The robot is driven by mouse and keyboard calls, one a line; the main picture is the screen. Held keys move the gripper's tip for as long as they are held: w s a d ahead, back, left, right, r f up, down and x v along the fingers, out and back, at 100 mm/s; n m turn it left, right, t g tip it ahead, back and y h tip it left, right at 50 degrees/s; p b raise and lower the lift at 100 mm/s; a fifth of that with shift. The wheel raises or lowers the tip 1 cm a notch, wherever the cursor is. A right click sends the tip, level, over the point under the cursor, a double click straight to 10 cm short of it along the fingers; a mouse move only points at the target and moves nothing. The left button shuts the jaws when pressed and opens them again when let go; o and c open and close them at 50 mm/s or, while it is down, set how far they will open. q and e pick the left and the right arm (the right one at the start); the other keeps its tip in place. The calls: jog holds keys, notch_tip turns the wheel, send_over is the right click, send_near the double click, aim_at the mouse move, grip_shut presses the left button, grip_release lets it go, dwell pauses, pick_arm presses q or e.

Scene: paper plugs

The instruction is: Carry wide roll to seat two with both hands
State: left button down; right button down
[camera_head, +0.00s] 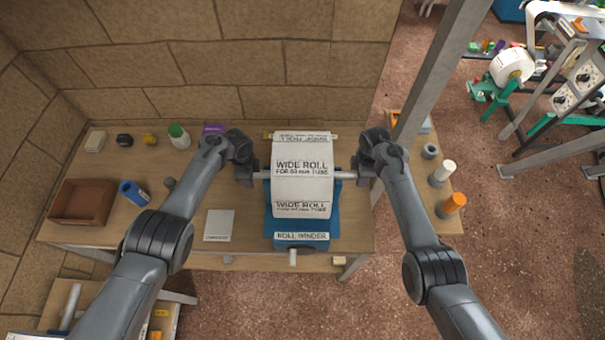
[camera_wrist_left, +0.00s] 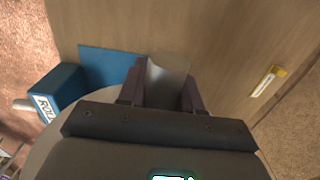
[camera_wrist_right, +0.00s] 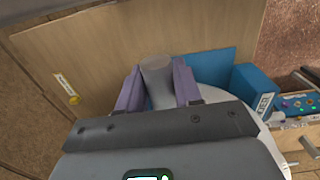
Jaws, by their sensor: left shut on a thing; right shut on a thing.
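The wide roll (camera_head: 302,180) is a large white cylinder with printed bands and a grey shaft (camera_head: 345,174) sticking out at both ends. It is over the blue roll winder (camera_head: 301,243); I cannot tell whether it touches it. My left gripper (camera_head: 254,175) is shut on the left shaft end, which shows between its fingers in the left wrist view (camera_wrist_left: 166,85). My right gripper (camera_head: 358,173) is shut on the right shaft end, also seen in the right wrist view (camera_wrist_right: 157,82). No seat labelled two is readable in these views.
A brown tray (camera_head: 82,202), blue cup (camera_head: 133,193) and green-capped bottle (camera_head: 179,136) stand on the table's left. A grey post (camera_head: 432,75) rises right of the table. A side table holds orange (camera_head: 455,203) and white rolls. A green-footed machine with a white roll (camera_head: 512,66) is farther right.

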pick_arm(q)
jog(key=shift+r, duration=0.2)
pick_arm(e)
jog(key=shift+r, duration=0.2)
dwell(0.5)
